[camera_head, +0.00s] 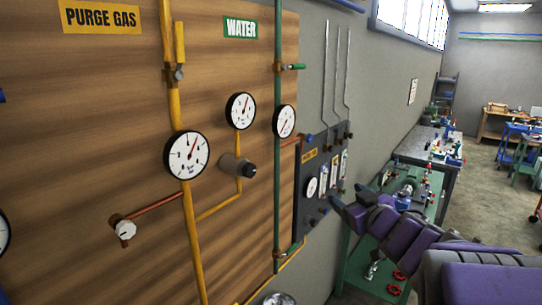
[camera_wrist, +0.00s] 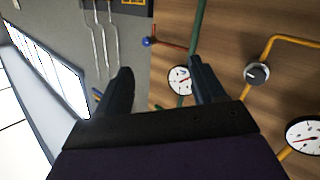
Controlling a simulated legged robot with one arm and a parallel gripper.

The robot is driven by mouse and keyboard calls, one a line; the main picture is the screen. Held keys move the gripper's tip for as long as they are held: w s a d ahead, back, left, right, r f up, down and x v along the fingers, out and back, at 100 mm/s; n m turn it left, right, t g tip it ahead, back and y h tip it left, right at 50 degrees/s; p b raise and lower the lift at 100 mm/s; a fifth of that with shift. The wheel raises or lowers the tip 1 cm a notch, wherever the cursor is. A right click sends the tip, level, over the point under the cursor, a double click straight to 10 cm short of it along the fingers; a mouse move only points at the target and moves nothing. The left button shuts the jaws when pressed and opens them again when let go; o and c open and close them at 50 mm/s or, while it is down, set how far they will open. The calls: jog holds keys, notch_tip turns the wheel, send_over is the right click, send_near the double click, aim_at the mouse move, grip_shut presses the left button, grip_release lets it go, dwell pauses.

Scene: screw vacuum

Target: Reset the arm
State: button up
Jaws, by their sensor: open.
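My arm, purple and dark, reaches in from the lower right of the head view. My gripper (camera_head: 345,194) is at its end, in front of the dark panel (camera_head: 311,215) at the right end of the wooden board. In the wrist view my gripper (camera_wrist: 161,66) has its two dark fingers spread wide apart. Nothing is between them but the background of board and wall. The wrist picture appears turned over, with the window low at left. A white gauge (camera_wrist: 180,80) shows beyond the fingers.
The wooden board (camera_head: 110,75) carries yellow and green pipes, several gauges, a black knob (camera_head: 250,171) and a white knob (camera_head: 125,229). Green benches (camera_head: 372,268) with valves stand behind and below my arm. Open floor (camera_head: 490,200) lies at the far right.

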jog(key=s+d+f+m+g+h+b, duration=0.2)
jog(key=s+d+f+m+h, duration=0.1)
jog(key=d+f+h, duration=0.15)
jog(key=s+d+f+m+g+h+b, duration=0.1)
jog(key=s+d+f+m+h+b, duration=0.1)
jog(key=s+d+f+h+b, duration=0.3)
jog(key=s+a+f+m+g+b, duration=0.2)
jog(key=s+f+g, duration=0.3)
jog(key=s+f, duration=0.6)
jog(key=s+a+f+g+y+b, duration=0.1)
jog(key=s+a+f+g, duration=0.2)
jog(key=s, duration=0.4)
jog(key=s+a+f+g+y+b, duration=0.2)
jog(key=s+a+f+g, duration=0.1)
jog(key=s+a+f, duration=0.2)
jog(key=s+a+f+n+g+y+b, duration=0.1)
jog(key=s+a+f+g+y+b, duration=0.1)
jog(key=s+a+f+g, duration=0.2)
jog(key=s+a+f, duration=0.1)
jog(key=s+f, duration=0.2)
jog(key=s, duration=0.4)
jog(key=shift+s+f, duration=0.15)
jog(key=shift+f, duration=0.05)
